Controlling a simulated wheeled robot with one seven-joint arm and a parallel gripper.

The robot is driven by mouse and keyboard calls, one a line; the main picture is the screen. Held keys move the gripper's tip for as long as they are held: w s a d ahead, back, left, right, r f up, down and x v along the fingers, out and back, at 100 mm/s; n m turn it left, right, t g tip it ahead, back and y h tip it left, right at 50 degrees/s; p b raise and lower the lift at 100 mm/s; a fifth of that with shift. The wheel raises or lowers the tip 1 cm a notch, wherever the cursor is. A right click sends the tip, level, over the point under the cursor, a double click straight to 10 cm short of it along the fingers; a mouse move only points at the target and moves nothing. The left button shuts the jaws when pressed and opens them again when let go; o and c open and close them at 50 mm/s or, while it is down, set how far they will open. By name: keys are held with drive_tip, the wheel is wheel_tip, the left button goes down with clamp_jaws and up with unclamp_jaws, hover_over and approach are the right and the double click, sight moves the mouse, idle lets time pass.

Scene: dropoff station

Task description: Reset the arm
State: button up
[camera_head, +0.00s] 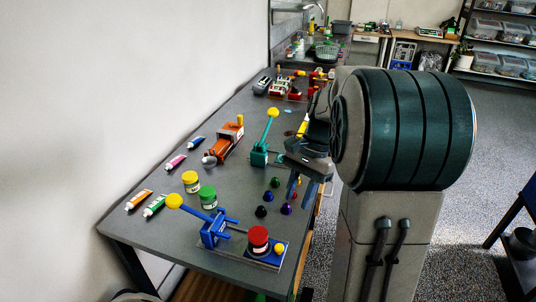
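My gripper (302,192) hangs over the right edge of the grey table (150,228), with its fingers pointing down. A gap shows between the two fingers and nothing is seen in it, so it looks open and empty. Several small coloured pieces (268,197), green, blue, purple and black, stand on the table just left of the fingers. I cannot tell how high the fingertips are above the table. My arm fills the right middle of the view and hides part of the table's right edge.
A blue lever press (212,232) with a red jar (258,240) stands at the near end. A teal lever device (259,155), an orange machine (228,140), yellow (190,182) and green jars (208,197) and several tubes lie further left. A wall borders the left; open floor lies right.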

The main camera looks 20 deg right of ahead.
drive_tip(key=s+a+n+t+h, duration=0.3)
drive_tip(key=s+a+n+t, duration=0.2)
drive_tip(key=s+n, duration=0.6)
drive_tip(key=s+a, duration=0.1)
drive_tip(key=a, duration=0.1)
drive_tip(key=shift+s+a+n+h, duration=0.25)
drive_tip(key=shift+a+n+h, duration=0.05)
drive_tip(key=shift+a+h, duration=0.1)
